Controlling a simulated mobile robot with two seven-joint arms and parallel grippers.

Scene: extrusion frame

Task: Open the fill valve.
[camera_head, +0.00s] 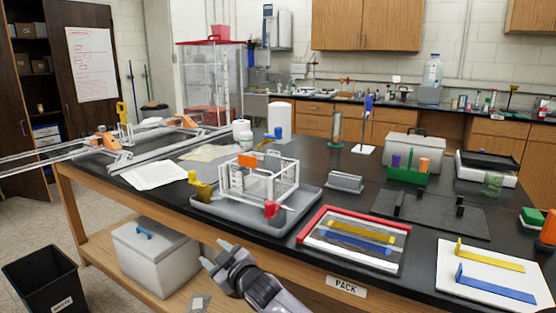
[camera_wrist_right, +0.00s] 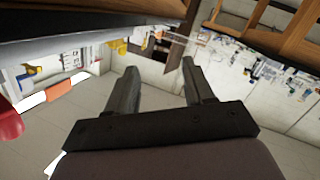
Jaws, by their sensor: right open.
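A small white extrusion frame (camera_head: 258,182) stands in a grey tray (camera_head: 250,219) on the black bench in the head view. A yellow valve-like fitting (camera_head: 202,188) sits at its left, a red one (camera_head: 273,209) at its front right corner, and a blue-topped piece (camera_head: 278,134) shows behind it. I cannot read which fitting is the fill valve. My right gripper (camera_head: 216,254) is open and empty, in front of the bench edge and apart from the frame. Its open fingers (camera_wrist_right: 158,70) show in the wrist view. My left gripper is out of view.
A red-edged tray (camera_head: 310,221) with coloured strips lies right of the frame, near the "PACK" label (camera_head: 346,287). A grey lidded box (camera_head: 155,255) stands on the lower shelf. White papers (camera_head: 155,175) lie left. The wooden bench edge is close to my right gripper.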

